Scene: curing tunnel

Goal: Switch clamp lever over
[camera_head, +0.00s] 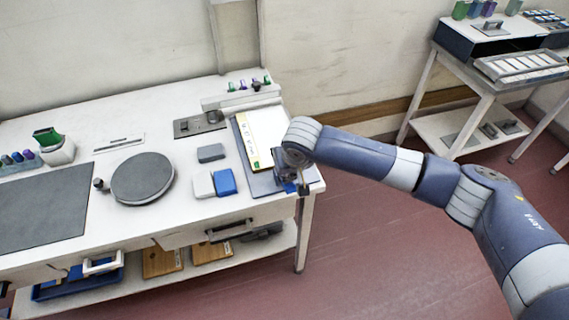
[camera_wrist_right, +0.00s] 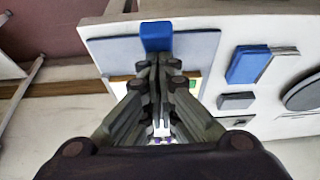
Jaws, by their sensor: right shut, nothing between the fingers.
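A grey board (camera_head: 247,160) lies on the right end of the white table, with a white and yellow sheet (camera_head: 262,135) on it. A blue block (camera_wrist_right: 156,36), which may be the clamp lever, sits at the board's edge in the right wrist view. In the head view a bit of blue (camera_head: 291,187) shows beside my gripper; the rest is hidden. My right gripper (camera_head: 303,188) is over the board's near right corner. In the wrist view its fingers (camera_wrist_right: 158,66) are together and empty, with the tips close to the blue block. Contact cannot be told. My left gripper is not in view.
Blue and white blocks (camera_head: 225,183), a grey block (camera_head: 211,153) and a round dark disc (camera_head: 142,178) lie left of the board. A metal plate with a knob (camera_head: 200,123) is behind them. A drawer handle (camera_head: 229,231) is below the table's front edge.

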